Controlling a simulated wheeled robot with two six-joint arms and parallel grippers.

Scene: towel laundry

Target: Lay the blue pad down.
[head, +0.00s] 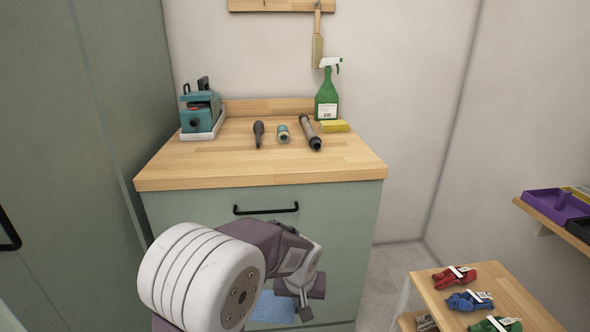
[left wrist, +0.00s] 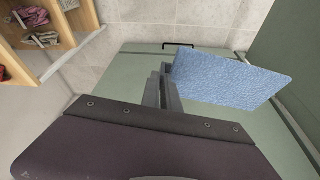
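The blue pad (head: 272,308) is a flat, light blue textured rectangle. In the head view it shows partly below my left gripper (head: 301,297), in front of the green cabinet; my arm hides some of it. In the left wrist view the whole face of the blue pad (left wrist: 232,78) extends to the right from the fingertips of my left gripper (left wrist: 168,80). The gripper is shut on the pad's edge and holds it in the air. My right gripper is in neither view.
The wooden counter (head: 270,175) holds a teal machine (head: 201,108), a green spray bottle (head: 327,95), a yellow sponge (head: 334,126) and several small tools at its back. Its front strip is clear. A wooden shelf (head: 440,310) with rolled cloths stands at right.

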